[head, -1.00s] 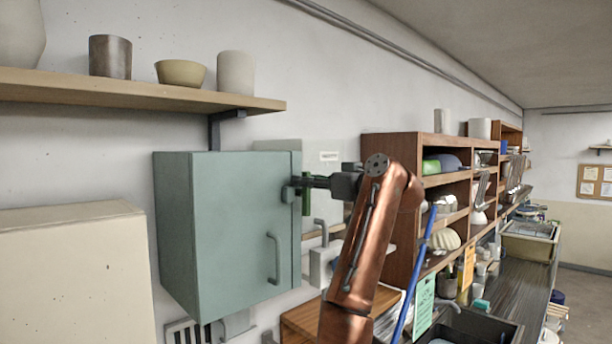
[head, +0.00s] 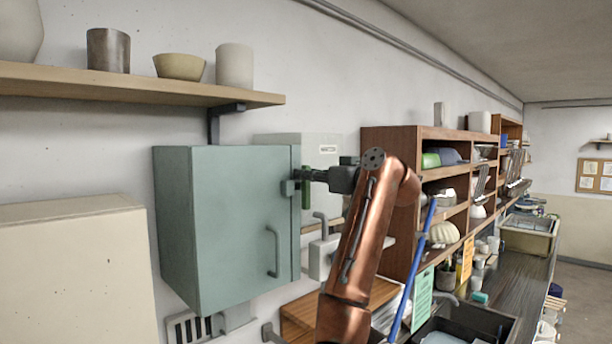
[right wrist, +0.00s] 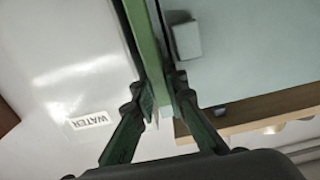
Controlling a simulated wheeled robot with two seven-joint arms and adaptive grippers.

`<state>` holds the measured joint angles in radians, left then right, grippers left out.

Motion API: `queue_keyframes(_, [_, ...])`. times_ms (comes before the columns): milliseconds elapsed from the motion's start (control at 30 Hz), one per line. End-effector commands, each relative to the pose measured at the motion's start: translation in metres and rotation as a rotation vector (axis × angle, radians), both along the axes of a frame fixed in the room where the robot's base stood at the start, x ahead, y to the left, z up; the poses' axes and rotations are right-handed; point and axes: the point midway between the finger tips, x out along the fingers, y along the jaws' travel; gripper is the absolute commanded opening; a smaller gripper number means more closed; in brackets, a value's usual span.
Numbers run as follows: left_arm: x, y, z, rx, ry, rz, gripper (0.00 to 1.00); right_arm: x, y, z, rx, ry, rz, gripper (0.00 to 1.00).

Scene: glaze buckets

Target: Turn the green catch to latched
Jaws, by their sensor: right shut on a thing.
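A grey-green cabinet (head: 222,230) with a closed door and a bar handle (head: 273,252) hangs on the wall. The green catch (head: 306,196) is a narrow bar at the door's right edge, hanging roughly upright. My right gripper (head: 302,175) reaches in from the right and is shut on the catch. In the right wrist view the green catch (right wrist: 145,40) runs down between the two fingers of my gripper (right wrist: 163,93), which press on it from both sides. The catch's pivot is hidden or too small to tell. My left gripper is not in view.
A wall shelf (head: 150,90) with pots is above the cabinet. A pale box (head: 75,270) stands at left. A white panel with a label (head: 328,149), reading WATER in the wrist view, is behind the catch. Wooden shelving (head: 390,170) and a blue pole (head: 412,270) are at right.

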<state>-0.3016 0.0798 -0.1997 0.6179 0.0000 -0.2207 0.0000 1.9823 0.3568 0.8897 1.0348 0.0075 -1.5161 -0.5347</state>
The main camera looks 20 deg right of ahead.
Motion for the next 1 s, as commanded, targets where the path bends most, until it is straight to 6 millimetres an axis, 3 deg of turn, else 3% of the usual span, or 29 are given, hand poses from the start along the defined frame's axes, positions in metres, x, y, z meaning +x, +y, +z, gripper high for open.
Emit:
queue_keyframes(467, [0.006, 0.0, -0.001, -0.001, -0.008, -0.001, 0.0, 0.002, -0.006, -0.002, 0.131, 0.048, -0.002, 0.0])
queue_keyframes(1000, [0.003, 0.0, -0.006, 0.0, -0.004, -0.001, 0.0, 0.008, -0.02, -0.009, 0.596, 0.209, -0.001, 0.0])
